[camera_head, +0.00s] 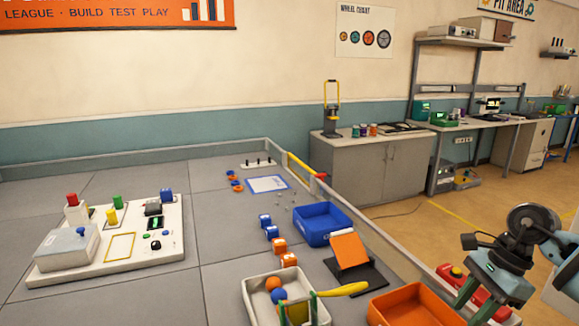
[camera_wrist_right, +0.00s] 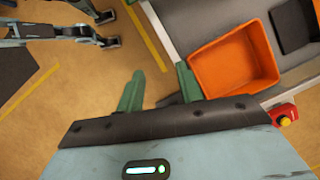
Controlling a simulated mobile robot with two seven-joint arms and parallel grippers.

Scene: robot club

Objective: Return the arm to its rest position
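My right arm (camera_head: 500,265) comes in from the right edge in the head view, bent over the floor side of the field wall. Its right gripper (camera_head: 470,311) points downward beside the orange bin (camera_head: 420,304). In the right wrist view the two green fingers of the right gripper (camera_wrist_right: 159,70) are apart with nothing between them, and bare floor shows behind. The orange bin (camera_wrist_right: 235,55) lies just right of the fingers there and looks empty.
A white tray (camera_head: 252,301) with balls, a blue bin (camera_head: 322,222) and an orange ramp (camera_head: 350,250) stand left of the gripper. A control board (camera_head: 130,255) sits farther left.

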